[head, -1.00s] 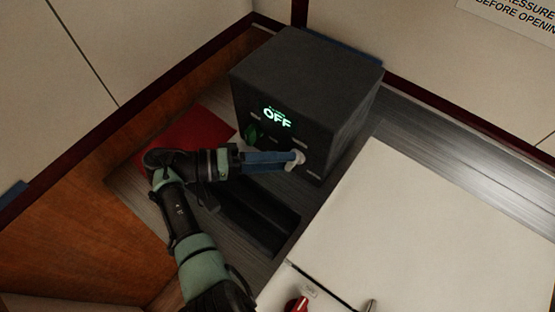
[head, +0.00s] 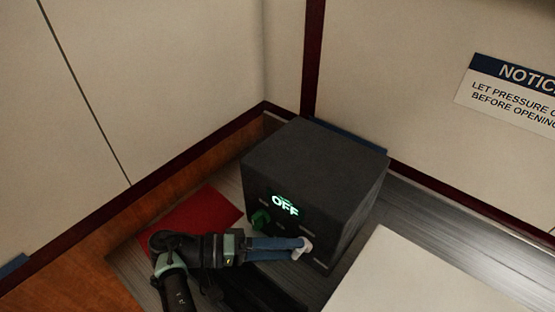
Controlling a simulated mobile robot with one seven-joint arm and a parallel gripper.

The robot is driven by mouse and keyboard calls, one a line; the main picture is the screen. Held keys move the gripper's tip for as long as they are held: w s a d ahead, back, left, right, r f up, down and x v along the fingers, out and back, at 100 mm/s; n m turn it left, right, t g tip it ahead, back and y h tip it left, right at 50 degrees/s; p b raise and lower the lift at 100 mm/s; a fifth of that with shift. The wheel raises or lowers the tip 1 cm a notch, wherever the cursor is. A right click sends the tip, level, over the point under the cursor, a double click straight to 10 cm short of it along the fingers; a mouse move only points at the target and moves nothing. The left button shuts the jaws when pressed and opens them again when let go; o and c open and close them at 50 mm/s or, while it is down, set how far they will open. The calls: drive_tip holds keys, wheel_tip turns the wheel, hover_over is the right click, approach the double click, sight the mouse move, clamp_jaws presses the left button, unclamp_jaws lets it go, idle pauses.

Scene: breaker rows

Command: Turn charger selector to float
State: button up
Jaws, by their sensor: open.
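The charger is a dark grey box (head: 335,170) in the corner of the counter. Its front display (head: 285,205) reads OFF in lit green letters.
A red mat (head: 207,217) lies on the metal counter (head: 420,222) left of the box. A white panel (head: 400,280) is at the lower right. Pale walls close in behind the box, with a notice sign (head: 510,98) on the right wall.

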sight(295, 252)
drive_tip(key=shift+s+f, duration=0.1)
drive_tip(key=m+t+y+p, duration=0.1)
drive_tip(key=m+y+p, duration=0.1)
drive_tip(key=p, duration=0.3)
drive_tip(key=s+d+r+m+t+y+p, duration=0.1)
drive_tip(key=m+y+p, duration=0.1)
drive_tip(key=y+p, duration=0.3)
drive_tip(key=d+r+m+t+y+p, duration=0.1)
drive_tip(key=m+y+p, duration=0.2)
drive_tip(key=p, duration=0.2)
drive_tip(key=shift+s+t, duration=0.15)
drive_tip(key=shift+t, duration=0.25)
drive_tip(key=shift+s+a+r+y, duration=0.15)
drive_tip(key=shift+a+y, duration=0.15)
drive_tip(key=b+v, duration=0.2)
drive_tip(key=v, duration=0.9)
drive_tip(key=w+r+n+t+y+b, duration=0.1)
drive_tip(key=w+r+t, duration=0.4)
drive_tip(key=r, duration=0.8)
drive_tip(key=w+r+n+t+y+b, duration=0.2)
drive_tip(key=w+r+t+b, duration=0.3)
drive_tip(key=r, duration=0.7)
drive_tip(key=shift+w+a+r+t+y+b, duration=0.35)
drive_tip(key=shift+w+y, duration=0.35)
drive_tip(key=shift+w, duration=0.55)
